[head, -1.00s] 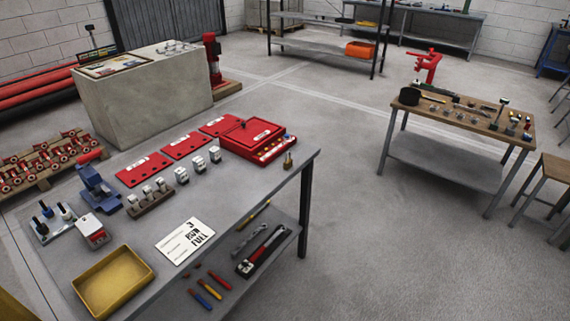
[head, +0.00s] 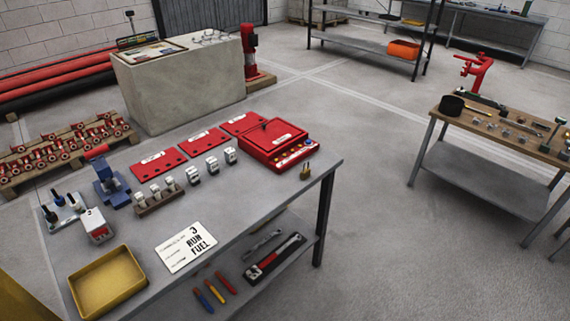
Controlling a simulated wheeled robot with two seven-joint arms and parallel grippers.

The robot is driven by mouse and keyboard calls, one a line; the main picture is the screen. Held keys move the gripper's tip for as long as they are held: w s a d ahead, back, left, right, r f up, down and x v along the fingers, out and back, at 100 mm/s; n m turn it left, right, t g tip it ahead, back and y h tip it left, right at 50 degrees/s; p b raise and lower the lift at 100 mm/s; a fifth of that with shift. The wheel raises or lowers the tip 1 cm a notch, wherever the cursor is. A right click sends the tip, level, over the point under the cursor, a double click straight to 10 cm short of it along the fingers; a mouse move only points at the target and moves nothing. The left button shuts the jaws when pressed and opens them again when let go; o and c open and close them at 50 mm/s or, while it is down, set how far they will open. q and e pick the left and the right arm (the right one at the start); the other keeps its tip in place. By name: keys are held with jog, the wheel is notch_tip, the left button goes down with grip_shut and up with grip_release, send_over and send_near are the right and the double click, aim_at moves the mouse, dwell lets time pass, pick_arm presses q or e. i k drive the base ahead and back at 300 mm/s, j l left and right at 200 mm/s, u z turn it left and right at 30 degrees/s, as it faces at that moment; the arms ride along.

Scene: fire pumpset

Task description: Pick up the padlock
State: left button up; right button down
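The padlock (head: 306,171) looks like the small brass-coloured piece standing on the grey workbench (head: 235,212), near its right edge. It is small in the picture, so its shackle is hard to make out. It sits just in front of the right corner of the red case (head: 272,139), apart from it. Neither of my grippers shows in the head view.
Red plates (head: 203,141), small grey-white units (head: 212,165), a blue vise-like tool (head: 108,184), a printed card (head: 187,246) and a yellow tray (head: 107,283) occupy the bench. Tools lie on its lower shelf. Open floor (head: 390,235) separates it from the wooden-topped table (head: 500,130).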

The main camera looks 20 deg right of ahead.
aim_at(305, 173)
jog(key=i+l+u, duration=0.1)
jog(key=l, duration=0.45)
jog(key=i+l+u, duration=0.15)
jog(key=l, duration=0.45)
jog(key=i+l+u, duration=0.1)
jog(key=l, duration=0.45)
jog(key=i+l+u, duration=0.15)
jog(key=l, duration=0.45)
